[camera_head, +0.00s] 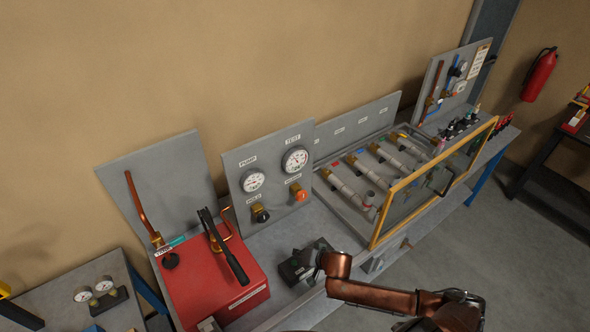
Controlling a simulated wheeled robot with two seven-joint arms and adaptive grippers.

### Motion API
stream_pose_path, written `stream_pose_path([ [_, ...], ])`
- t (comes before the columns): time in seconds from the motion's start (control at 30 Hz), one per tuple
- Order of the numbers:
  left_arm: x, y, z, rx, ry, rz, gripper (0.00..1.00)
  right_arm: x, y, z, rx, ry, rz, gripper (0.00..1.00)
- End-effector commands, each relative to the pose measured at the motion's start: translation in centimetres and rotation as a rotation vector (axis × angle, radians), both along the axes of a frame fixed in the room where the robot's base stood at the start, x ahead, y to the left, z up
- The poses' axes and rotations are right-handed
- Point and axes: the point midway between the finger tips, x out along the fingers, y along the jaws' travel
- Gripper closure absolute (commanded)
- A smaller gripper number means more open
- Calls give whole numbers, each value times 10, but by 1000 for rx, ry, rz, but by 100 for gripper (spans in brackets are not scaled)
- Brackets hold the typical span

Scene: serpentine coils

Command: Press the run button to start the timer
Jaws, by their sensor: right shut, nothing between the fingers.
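My right arm, copper-coloured, reaches in from the bottom right. My right gripper (308,262) is at its end, dark and small, over the front part of the bench. It is shut and empty. A low dark box (292,270), which may be the timer, lies at the gripper, partly hidden by it. I cannot make out a run button or a display, nor whether the fingertips touch the box. My left gripper is not in view.
Left of the gripper stands a red pump box (215,285) with a black lever (228,252). Behind is a grey gauge panel (268,180). To the right, a yellow-framed clear guard (425,190) stands before several pipes. Bare bench (290,232) lies between box and panel.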

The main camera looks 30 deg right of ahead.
Motion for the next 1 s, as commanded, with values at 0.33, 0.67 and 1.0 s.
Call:
stream_pose_path([
  [0.33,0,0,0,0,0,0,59,0,0,0,0,0,0,100],
  [0.67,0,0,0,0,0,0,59,0,0,0,0,0,0,100],
  [1.0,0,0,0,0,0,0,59,-10,10,-1,-30,5,23,100],
])
